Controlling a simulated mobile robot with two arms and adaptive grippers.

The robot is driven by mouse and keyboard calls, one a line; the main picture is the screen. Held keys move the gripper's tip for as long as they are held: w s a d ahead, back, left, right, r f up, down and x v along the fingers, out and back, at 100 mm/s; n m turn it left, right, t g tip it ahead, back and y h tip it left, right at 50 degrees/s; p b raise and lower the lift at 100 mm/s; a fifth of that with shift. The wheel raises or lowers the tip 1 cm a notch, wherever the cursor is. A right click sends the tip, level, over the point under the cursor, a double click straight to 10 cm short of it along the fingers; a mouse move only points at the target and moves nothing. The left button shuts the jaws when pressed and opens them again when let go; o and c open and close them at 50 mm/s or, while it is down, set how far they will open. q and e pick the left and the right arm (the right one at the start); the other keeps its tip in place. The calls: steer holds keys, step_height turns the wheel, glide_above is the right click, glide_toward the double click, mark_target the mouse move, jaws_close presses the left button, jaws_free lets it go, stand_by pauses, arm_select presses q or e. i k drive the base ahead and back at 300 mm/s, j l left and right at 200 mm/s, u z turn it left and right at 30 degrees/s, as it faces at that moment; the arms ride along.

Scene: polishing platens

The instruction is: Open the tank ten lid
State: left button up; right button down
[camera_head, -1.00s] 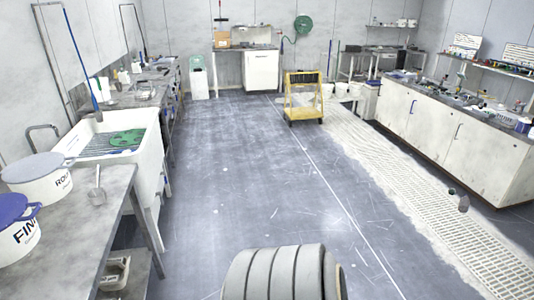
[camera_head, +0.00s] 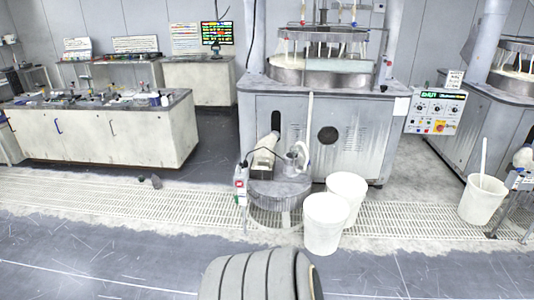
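A low round grey tank (camera_head: 278,197) stands on the floor against the front of the middle polishing machine (camera_head: 330,135). Its top carries a pump-like fitting (camera_head: 298,155) with a pale hose, and a pale cylindrical part (camera_head: 264,150) leans there. A small control box with a red mark (camera_head: 240,180) is at its left side. No tank number is readable, so I cannot tell whether this is tank ten, or whether its top is a closed lid. Neither of my grippers is in view.
Two white buckets (camera_head: 326,224) (camera_head: 347,195) stand just right of the tank. Another white bucket (camera_head: 482,200) is near the right machine (camera_head: 490,110). A white cabinet bench (camera_head: 100,135) is at the left.

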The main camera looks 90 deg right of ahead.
mark_target(269, 189)
steer(key=z, duration=2.9)
